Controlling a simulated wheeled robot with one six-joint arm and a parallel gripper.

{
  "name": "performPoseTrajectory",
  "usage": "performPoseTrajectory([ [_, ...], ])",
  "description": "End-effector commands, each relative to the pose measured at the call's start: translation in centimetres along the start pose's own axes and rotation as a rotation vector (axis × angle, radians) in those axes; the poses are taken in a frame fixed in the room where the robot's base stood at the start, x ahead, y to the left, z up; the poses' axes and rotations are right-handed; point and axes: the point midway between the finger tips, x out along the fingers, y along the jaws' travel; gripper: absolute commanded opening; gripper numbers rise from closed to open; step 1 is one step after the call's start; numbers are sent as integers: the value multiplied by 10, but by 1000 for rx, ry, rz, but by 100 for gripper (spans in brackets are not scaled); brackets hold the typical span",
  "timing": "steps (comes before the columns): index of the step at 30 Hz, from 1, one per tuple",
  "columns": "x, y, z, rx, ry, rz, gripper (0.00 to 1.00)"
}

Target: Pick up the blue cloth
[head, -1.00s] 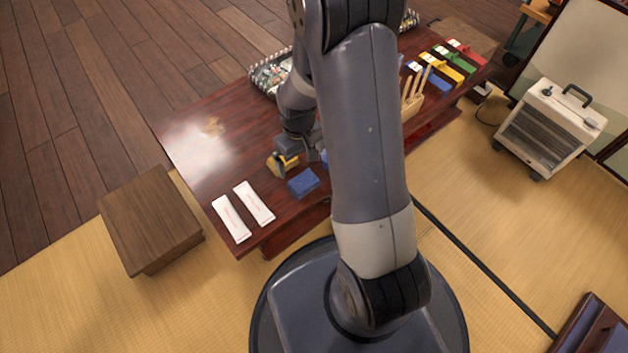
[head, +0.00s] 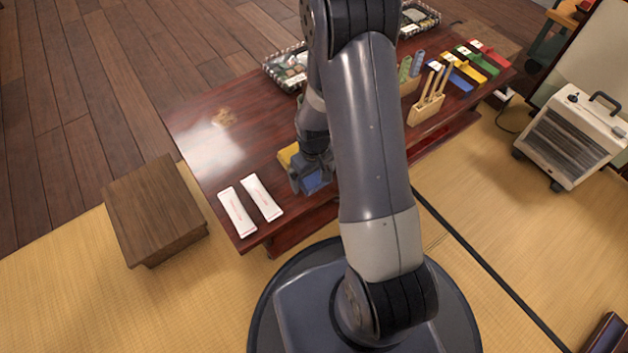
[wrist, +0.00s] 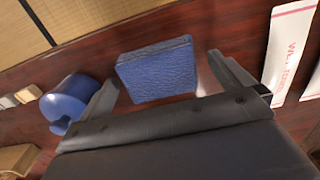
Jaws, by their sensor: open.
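The blue cloth (wrist: 157,71) is a folded, textured square lying on the dark red table. In the wrist view it lies just ahead of my gripper (wrist: 163,86), between the lines of the two fingers. My gripper is open, with nothing held. In the head view the cloth (head: 314,182) shows partly behind my gripper (head: 310,178), which is low over the table's near edge. I cannot tell whether the fingers touch the cloth.
White wet-towel packets (head: 237,212) lie left of the cloth. A yellow thing (head: 288,155) sits just behind my gripper. A blue round object (wrist: 70,100) stands close to the left finger in the wrist view. A wooden holder with sticks (head: 428,109) stands farther right.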

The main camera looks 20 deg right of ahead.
Motion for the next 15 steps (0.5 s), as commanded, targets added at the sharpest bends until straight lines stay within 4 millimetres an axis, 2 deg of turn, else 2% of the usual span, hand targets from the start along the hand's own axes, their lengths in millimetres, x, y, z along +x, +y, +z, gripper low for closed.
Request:
performPoseTrajectory([
  [4, -1, 0, 0, 0, 0, 0, 98],
  [15, -2, 0, 0, 0, 0, 0, 68],
])
